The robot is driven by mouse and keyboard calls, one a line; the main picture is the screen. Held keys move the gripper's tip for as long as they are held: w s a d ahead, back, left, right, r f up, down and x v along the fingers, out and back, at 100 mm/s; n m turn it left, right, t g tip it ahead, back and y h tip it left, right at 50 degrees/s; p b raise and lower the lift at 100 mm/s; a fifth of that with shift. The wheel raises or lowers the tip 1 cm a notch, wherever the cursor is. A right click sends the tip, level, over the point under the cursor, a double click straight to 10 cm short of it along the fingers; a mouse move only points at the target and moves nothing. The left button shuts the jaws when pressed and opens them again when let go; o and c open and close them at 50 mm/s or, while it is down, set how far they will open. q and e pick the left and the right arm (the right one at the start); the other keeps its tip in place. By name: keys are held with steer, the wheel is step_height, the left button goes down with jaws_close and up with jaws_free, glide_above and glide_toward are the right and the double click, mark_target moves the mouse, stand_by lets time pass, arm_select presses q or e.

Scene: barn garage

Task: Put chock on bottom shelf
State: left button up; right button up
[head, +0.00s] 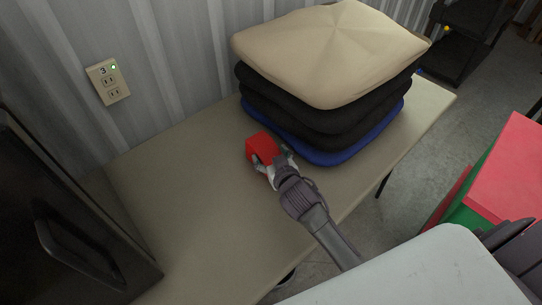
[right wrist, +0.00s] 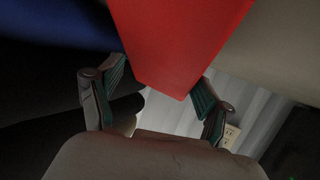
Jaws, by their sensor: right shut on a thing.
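The chock is a red block (head: 262,146) at the middle of the beige table, just in front of the stacked cushions. My right gripper (head: 269,160) is shut on it, with its fingers on both sides of the block. In the right wrist view the red block (right wrist: 180,45) fills the top middle, between the green-padded fingers (right wrist: 155,92). I cannot tell whether the block touches the tabletop or is slightly above it. My left gripper is not in view. No bottom shelf can be clearly made out on the black rack (head: 465,40) at the top right.
A stack of cushions (head: 330,50), tan over black and blue, stands behind the block. A dark cabinet (head: 60,240) is at the left. Red and green boxes (head: 505,165) stand at the right. A wall outlet (head: 108,82) is behind.

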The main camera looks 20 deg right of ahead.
steer(key=o, duration=1.7)
steer(key=shift+f, duration=0.1)
